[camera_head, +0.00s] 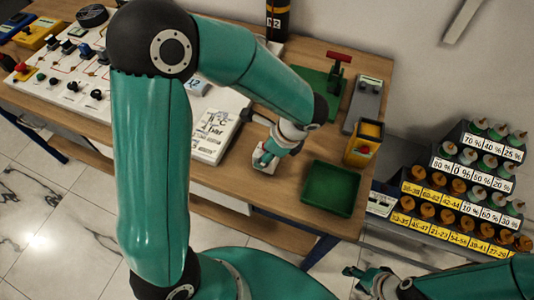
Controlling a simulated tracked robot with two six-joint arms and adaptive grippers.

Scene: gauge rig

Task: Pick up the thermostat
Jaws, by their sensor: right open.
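My left arm reaches across the view, and its gripper (267,156) points down over the wooden table. A small white object (265,168) sits right under its fingers, mostly hidden by them; it may be the thermostat, but I cannot tell for sure. I also cannot tell whether these fingers touch it or how far apart they are. My right gripper (364,275) is open and empty, low at the right, in front of the table and well apart from the white object.
A green tray (330,188) lies right of my left gripper. A white panel with printed text (217,135) lies left of it.

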